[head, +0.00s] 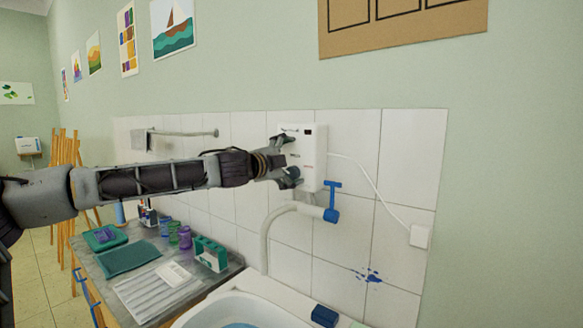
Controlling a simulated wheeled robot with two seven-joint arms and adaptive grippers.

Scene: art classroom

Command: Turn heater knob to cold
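The white heater box (314,160) is fixed to the tiled wall above the sink. My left gripper (291,158) reaches in from the left and is at the heater's left part. Its two fingers are spread apart, one higher and one lower, and nothing is clearly seen between them. I cannot tell whether they touch the heater. The knob cannot be made out; the gripper covers part of the heater. My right gripper is not in view.
A pale tap with a blue lever (332,203) stands just below the heater, over a white sink (243,307). A white cable runs to a wall box (419,236). A towel rail (185,133) is behind my arm. A counter (140,276) holds jars, cloths and a green caddy.

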